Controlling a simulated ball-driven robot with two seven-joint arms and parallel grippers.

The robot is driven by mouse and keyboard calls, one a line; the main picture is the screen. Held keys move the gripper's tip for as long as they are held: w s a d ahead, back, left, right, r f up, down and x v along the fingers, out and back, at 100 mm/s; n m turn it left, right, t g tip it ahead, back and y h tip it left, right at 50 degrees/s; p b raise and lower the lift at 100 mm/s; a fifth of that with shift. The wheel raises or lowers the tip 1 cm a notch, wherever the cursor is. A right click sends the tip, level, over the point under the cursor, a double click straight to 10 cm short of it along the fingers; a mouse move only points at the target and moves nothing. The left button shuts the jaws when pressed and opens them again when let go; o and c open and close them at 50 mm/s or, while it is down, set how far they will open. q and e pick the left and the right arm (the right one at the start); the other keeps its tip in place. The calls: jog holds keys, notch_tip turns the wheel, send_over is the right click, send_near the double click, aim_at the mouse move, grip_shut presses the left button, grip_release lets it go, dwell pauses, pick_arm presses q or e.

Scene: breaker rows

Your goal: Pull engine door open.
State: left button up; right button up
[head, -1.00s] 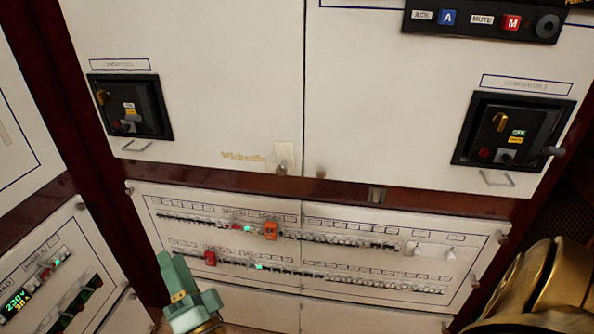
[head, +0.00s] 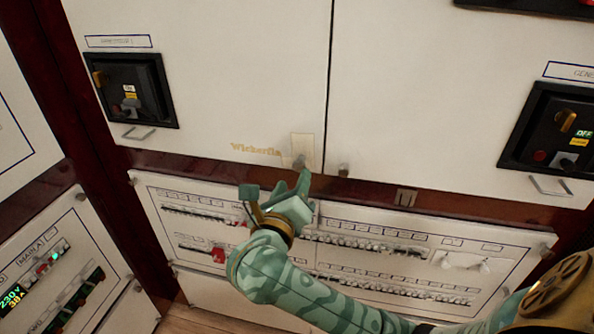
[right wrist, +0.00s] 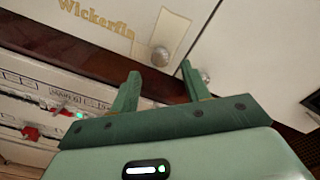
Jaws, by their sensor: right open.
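The pair of upper white doors shows in the head view, a left door (head: 200,70) and a right door (head: 430,90). Which one is the engine door I cannot tell, since the labels are too small to read. The left door has a round knob (head: 299,162) on a beige plate at its lower right corner. The right door has a knob (head: 343,170) at its lower left corner. My right gripper (head: 277,187) is open and empty, just below the left door's knob. In the right wrist view, that knob (right wrist: 160,57) lies beyond the gap between the fingers (right wrist: 158,85).
Black switch units sit on the left door (head: 130,90) and right door (head: 550,130), each above a small metal handle. A breaker panel (head: 400,240) lies below, partly hidden by my right arm. A side panel with lit displays (head: 50,270) stands at left.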

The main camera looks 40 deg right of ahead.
aim_at(298, 169)
jog(key=b+x, duration=0.1)
jog(key=x, duration=0.5)
jog(key=shift+w+d, duration=0.1)
jog(key=shift+d, duration=0.1)
grip_shut()
jog(key=shift+f, duration=0.1)
dwell(1.0)
